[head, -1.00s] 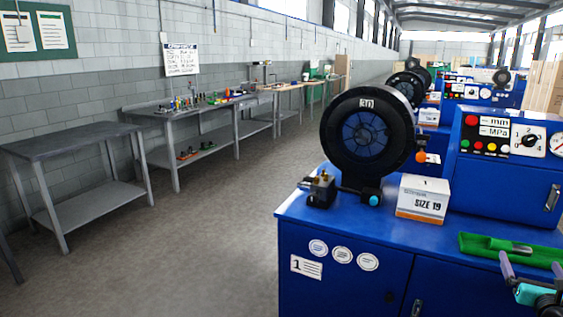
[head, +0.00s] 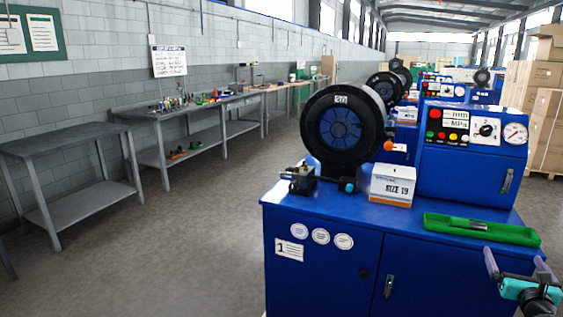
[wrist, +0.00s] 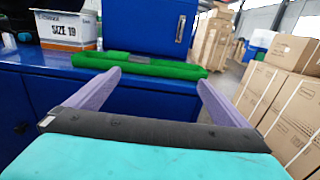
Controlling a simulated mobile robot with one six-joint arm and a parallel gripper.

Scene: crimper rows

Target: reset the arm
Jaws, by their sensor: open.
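My gripper (head: 516,262) is at the lower right of the head view, in front of the blue crimper cabinet's right side. In the wrist view my gripper (wrist: 158,82) shows two purple fingers spread apart with nothing between them. Beyond the fingertips lies a green tray (wrist: 185,70) on the blue cabinet top. In the head view the tray (head: 510,235) holds a grey metal piece (head: 466,224). The gripper is apart from the tray and the cabinet, as far as I can see.
The blue crimper (head: 325,245) carries a black round head (head: 340,125), a SIZE 19 box (head: 392,185) and a control panel (head: 472,130). Cardboard boxes (wrist: 290,100) stand to the right in the wrist view. Grey benches (head: 60,145) line the left wall. The floor between is clear.

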